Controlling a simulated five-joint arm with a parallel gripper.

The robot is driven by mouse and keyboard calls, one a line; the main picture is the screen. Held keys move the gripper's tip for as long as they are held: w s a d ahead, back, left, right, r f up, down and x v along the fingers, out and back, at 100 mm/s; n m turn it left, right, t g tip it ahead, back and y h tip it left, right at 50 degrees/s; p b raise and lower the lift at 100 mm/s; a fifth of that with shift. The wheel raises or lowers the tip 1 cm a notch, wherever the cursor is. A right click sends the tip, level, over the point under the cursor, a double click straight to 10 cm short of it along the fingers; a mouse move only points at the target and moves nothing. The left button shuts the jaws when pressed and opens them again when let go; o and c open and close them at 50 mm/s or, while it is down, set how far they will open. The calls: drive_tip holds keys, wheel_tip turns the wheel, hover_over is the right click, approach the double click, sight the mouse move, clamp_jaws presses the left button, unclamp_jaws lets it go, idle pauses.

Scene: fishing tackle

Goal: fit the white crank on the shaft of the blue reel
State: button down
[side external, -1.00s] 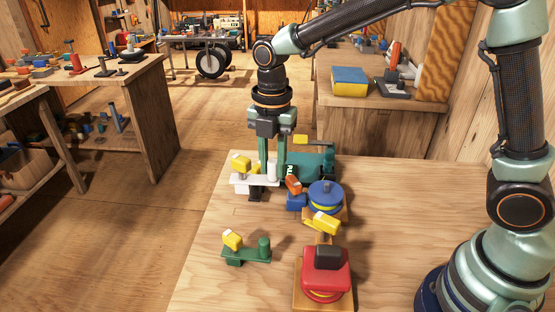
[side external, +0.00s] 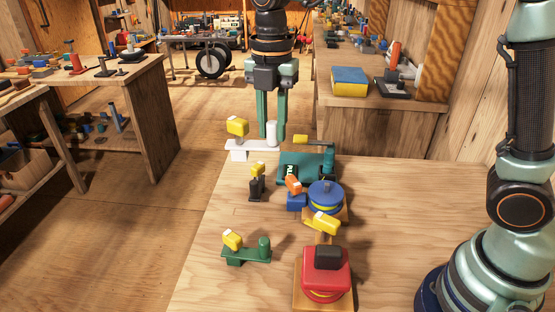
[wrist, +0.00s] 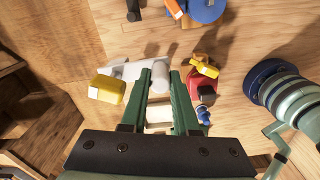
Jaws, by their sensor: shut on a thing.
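The white crank (side external: 250,146) has a yellow knob at its left end and a white upright cylinder at its right end. My gripper (side external: 272,137) is shut on the cylinder end and holds the crank in the air. The white crank (wrist: 128,71) also shows between my fingers (wrist: 162,78) in the wrist view. The blue reel (side external: 327,200) sits on a wooden base to the lower right of the crank, with a short shaft on top and a blue block with an orange part on its left. The blue reel (wrist: 207,10) is partly cut off in the wrist view.
A teal reel (side external: 300,170) stands behind the blue one. A red reel (side external: 325,268) with a yellow knob is in front. A dark crank (side external: 256,186) and a green crank (side external: 246,252) lie left of the reels. The tabletop (side external: 420,205) on the right is clear.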

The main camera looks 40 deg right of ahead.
drive_tip(key=s+d+f, duration=0.2)
drive_tip(key=s+d, duration=0.2)
drive_tip(key=d, duration=0.5)
drive_tip(key=s+d+f, duration=0.2)
drive_tip(key=s+d, duration=0.2)
drive_tip(key=d, duration=0.5)
drive_tip(key=shift+f, duration=0.3)
drive_tip(key=shift+f, duration=0.1)
drive_tip(key=shift+f, duration=2.8)
drive_tip(key=shift+f, duration=1.7)
drive_tip(key=c, duration=0.6)
unclamp_jaws()
drive_tip(key=shift+f, duration=0.1)
